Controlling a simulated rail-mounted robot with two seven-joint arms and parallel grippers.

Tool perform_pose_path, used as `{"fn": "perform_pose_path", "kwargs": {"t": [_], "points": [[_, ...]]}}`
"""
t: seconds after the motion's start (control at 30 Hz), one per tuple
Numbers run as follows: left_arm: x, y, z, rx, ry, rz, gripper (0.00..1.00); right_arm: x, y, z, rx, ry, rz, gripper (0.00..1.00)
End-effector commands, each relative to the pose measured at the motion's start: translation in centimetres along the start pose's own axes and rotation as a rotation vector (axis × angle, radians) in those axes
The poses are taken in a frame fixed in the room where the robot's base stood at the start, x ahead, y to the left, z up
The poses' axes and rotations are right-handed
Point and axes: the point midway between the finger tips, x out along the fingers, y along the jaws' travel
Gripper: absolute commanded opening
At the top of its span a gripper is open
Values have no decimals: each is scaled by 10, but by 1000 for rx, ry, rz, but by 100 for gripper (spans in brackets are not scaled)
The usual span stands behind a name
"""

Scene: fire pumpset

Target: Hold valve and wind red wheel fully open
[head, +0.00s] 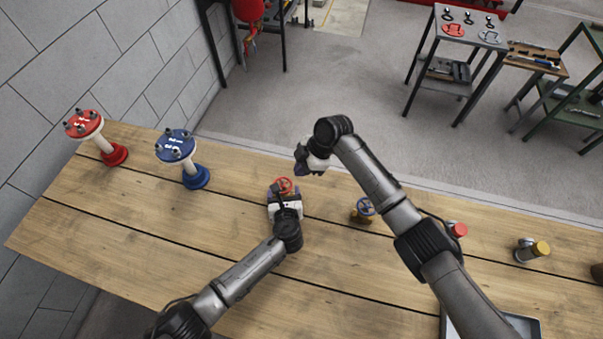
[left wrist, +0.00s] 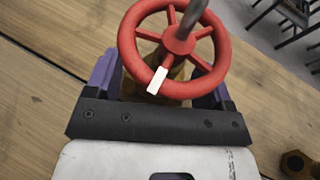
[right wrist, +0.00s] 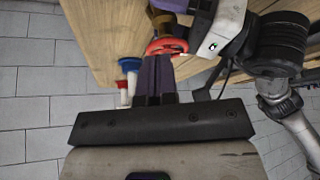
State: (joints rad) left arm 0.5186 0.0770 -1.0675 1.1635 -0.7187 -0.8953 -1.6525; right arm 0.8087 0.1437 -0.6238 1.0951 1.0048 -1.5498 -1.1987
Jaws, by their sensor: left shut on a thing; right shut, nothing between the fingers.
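The valve with the red wheel (head: 285,186) stands on the wooden table, near its middle. In the left wrist view the red wheel (left wrist: 178,42) shows its spokes, a grey stem through the hub and a white mark on the near rim. My left gripper (head: 279,190) is shut on the brass valve body (left wrist: 170,88) below the wheel. My right gripper (head: 301,166) is shut and empty, above and to the right of the wheel in the head view. In the right wrist view its purple fingers (right wrist: 155,80) are together, with the red wheel (right wrist: 166,47) beyond their tips.
A blue-wheeled valve (head: 363,209) stands to the right, then a red-capped fitting (head: 458,230) and a yellow-capped one (head: 541,248). Red (head: 84,124) and blue (head: 176,146) flanged stands are at the left. Bare table (head: 130,225) lies at the front left.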

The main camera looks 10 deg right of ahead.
Motion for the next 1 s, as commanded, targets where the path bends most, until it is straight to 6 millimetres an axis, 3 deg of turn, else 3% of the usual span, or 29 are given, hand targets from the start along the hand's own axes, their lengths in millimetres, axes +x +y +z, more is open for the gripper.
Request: {"fn": "perform_pose_path", "kwargs": {"t": [0.2,0.5,0.53,0.77,1.0], "points": [[0,0,0,0,0,1,30,-15,1,-7,-1,1,2,0],[0,1,0,0,0,2,30,-16,1,-9,0,1,2,0],[0,1,0,0,0,2,78,-16,1,-8,0,1,2,0],[0,1,-1,1,2,2,100,-16,1,-9,0,1,2,0],[0,1,-1,1,2,3,100,-16,1,-9,0,1,2,0]]}}
